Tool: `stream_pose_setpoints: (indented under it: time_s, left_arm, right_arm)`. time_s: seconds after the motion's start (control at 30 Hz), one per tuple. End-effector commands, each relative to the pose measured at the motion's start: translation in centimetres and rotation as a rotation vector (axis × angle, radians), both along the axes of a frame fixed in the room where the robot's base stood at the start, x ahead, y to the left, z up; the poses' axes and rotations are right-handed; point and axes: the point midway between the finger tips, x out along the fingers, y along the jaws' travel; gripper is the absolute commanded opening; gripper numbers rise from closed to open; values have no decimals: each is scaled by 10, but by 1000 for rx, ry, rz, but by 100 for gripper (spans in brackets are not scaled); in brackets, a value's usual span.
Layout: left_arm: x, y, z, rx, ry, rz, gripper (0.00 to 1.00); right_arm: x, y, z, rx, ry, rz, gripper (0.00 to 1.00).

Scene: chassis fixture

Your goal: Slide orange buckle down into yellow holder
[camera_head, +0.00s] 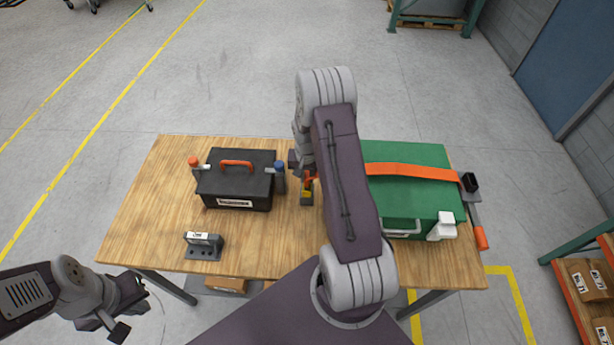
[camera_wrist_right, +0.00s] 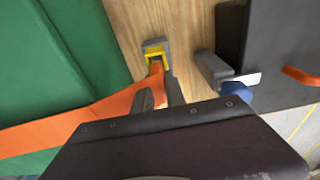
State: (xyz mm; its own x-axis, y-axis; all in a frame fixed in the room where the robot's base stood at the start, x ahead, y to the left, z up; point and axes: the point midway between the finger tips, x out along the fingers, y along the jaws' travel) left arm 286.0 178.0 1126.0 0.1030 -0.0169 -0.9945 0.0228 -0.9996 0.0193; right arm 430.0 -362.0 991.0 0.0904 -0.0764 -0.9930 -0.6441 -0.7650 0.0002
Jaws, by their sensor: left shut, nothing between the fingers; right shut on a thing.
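The orange buckle (camera_wrist_right: 156,78) is at the end of an orange strap (camera_head: 412,171). The yellow holder (camera_head: 306,194) stands on the table between the black toolbox and the green case. In the right wrist view the holder (camera_wrist_right: 154,50) has a grey outer block, and the buckle's tip is at its near edge. I cannot tell how deep the buckle sits. My right gripper (camera_wrist_right: 158,94) is shut on the buckle, mostly hidden by my arm in the head view. My left gripper (camera_head: 122,305) is shut and empty, off the table's front left corner.
The strap crosses the green case (camera_head: 428,206). A black toolbox (camera_head: 236,189) with an orange handle is left of the holder, with clamps (camera_head: 280,178) at its side. A small grey block (camera_head: 204,246) lies at the front left. The wooden table (camera_head: 150,200) is bare at left.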

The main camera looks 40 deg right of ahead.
Motion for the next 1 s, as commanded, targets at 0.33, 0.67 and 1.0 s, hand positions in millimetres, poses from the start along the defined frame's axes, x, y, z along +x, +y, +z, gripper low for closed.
stream_pose_setpoints:
  time_s: [0.33,0.67,1.0]
  left_arm:
    - [0,0,0,0,0,0,0]
    - [0,0,-4,0,0,0,0]
    - [0,0,-20,0,0,0,0]
  right_arm:
    - [0,0,0,-1,-1,0,41]
    - [1,0,10,-2,-5,-1,41]
    - [-6,6,79,-2,-4,0,41]
